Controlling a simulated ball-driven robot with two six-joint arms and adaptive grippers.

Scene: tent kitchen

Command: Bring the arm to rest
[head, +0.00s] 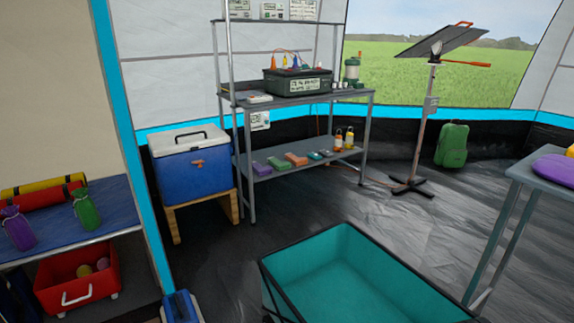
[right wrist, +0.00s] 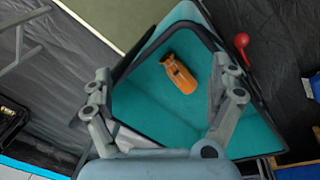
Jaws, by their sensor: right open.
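My right gripper (right wrist: 163,80) shows in the right wrist view with its two fingers spread wide and nothing between the tips. How far the gripper is above the bottle is hard to tell. The teal bin (head: 345,238) also shows at the bottom of the head view, where its near end is cut off and no bottle is seen. Neither gripper shows in the head view.
A blue cooler (head: 195,177) stands on a wooden stand beside a metal shelf (head: 305,165). A table (head: 545,178) is at right, a bench (head: 70,228) at left. A solar panel stand (head: 425,125) and green backpack (head: 452,145) are behind.

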